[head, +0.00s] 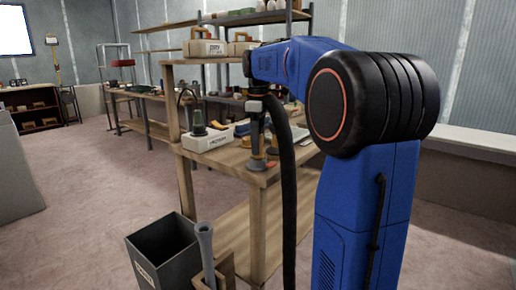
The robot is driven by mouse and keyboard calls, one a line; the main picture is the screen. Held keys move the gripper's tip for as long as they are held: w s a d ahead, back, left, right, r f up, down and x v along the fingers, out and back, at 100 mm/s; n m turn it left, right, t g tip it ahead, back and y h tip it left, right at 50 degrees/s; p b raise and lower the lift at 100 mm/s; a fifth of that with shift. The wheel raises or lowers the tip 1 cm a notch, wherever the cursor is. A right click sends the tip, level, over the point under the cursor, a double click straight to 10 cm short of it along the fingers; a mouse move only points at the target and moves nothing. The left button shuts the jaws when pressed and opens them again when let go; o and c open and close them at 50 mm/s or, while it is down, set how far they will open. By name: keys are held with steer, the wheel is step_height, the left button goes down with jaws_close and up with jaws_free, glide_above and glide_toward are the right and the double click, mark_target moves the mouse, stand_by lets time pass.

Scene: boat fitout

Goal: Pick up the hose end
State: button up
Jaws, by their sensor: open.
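A grey tube with a wider top end (204,230) stands upright out of a small wooden box (227,271) low at the front; it looks like the hose end, but I cannot be sure. My gripper (258,160) points down over the front part of the wooden workbench (226,160), well above and to the right of the grey tube, and apart from it. The gripper is small in the picture, and I see nothing held in it. A thick black tube (287,190) hangs down beside my arm; its lower end is out of the picture.
A dark grey bin (163,256) stands left of the wooden box. A white box (207,139) and several small items sit on the workbench. Shelves (210,47) rise behind it. The floor at left (95,190) is clear.

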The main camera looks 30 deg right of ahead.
jaws_close()
step_height(320, 180, up, 10)
steer(key=shift+r, duration=0.1)
stand_by(0.6)
